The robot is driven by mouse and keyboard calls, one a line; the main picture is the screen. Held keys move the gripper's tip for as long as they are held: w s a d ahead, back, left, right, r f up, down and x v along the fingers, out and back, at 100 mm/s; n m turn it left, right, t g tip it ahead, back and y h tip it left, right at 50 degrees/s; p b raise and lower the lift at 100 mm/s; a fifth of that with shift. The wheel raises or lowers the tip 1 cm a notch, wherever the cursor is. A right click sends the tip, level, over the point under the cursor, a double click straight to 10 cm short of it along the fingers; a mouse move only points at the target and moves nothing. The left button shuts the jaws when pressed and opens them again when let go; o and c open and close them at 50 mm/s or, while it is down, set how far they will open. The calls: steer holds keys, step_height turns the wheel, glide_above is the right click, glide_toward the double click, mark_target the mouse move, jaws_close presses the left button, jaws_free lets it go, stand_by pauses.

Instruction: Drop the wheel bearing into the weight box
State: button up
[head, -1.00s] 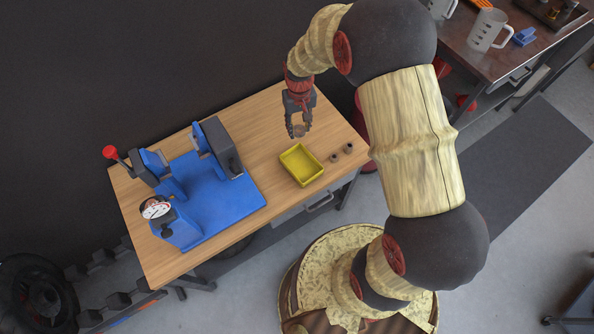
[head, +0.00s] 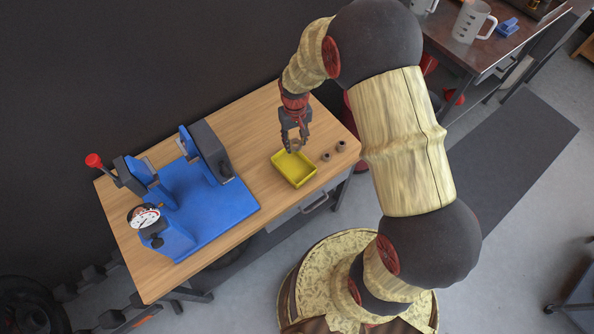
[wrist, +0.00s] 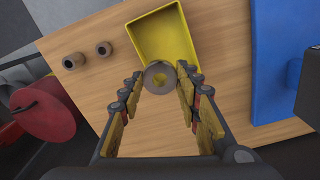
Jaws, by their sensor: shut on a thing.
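The wheel bearing (wrist: 160,77) is a grey ring with a dark centre hole, held between the fingertips in the wrist view. My gripper (wrist: 160,86) is shut on it. In the head view my gripper (head: 294,146) points down over the back edge of the yellow weight box (head: 294,169). In the wrist view the bearing overlaps the near edge of the box (wrist: 160,36). The part of the box that shows is empty. The bearing's height above the box is hard to tell.
Two small brown-grey bushings (head: 341,146) (head: 326,156) stand right of the box on the wooden table (head: 250,112). A blue balancing fixture (head: 205,205) with a dial gauge (head: 144,217) fills the table's left part. Bare wood lies between fixture and box.

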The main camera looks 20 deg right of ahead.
mark_target(298, 149)
steer(key=f, duration=0.1)
steer(key=s+f, duration=0.1)
steer(key=f+b, duration=0.1)
steer(key=shift+s+d, duration=0.15)
steer(key=shift+d, duration=0.15)
steer(key=shift+f+b, duration=2.2)
steer(key=shift+f, duration=0.7)
steer(key=o, duration=1.3)
step_height(298, 149, up, 12)
steer(key=shift+r, duration=0.1)
